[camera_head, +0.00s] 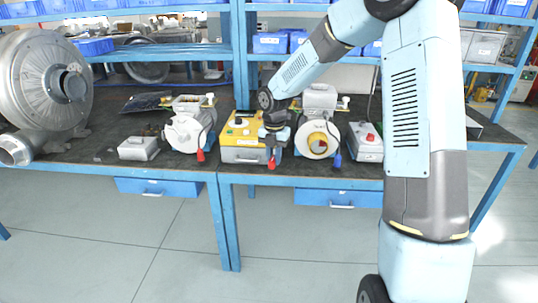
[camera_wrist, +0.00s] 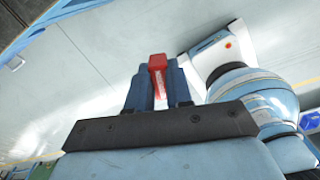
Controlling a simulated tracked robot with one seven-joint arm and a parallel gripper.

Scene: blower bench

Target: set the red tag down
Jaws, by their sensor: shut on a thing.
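A red tag (camera_wrist: 158,64) is clamped between the two blue fingers of my gripper (camera_wrist: 159,80) in the wrist view. In the head view my gripper (camera_head: 271,152) points down in front of the yellow-topped box, and the held red tag (camera_head: 271,164) hangs at its tip near the bench's front edge. Whether the tag touches anything is hard to tell. Another red tag (camera_head: 200,155) hangs below the left pump-like unit. A blue tag (camera_head: 337,160) hangs by the right round unit.
The yellow-topped box (camera_head: 240,132) stands behind and left of my gripper. A grey box (camera_head: 138,148) sits farther left, and a grey box with a red button (camera_head: 366,147) far right.

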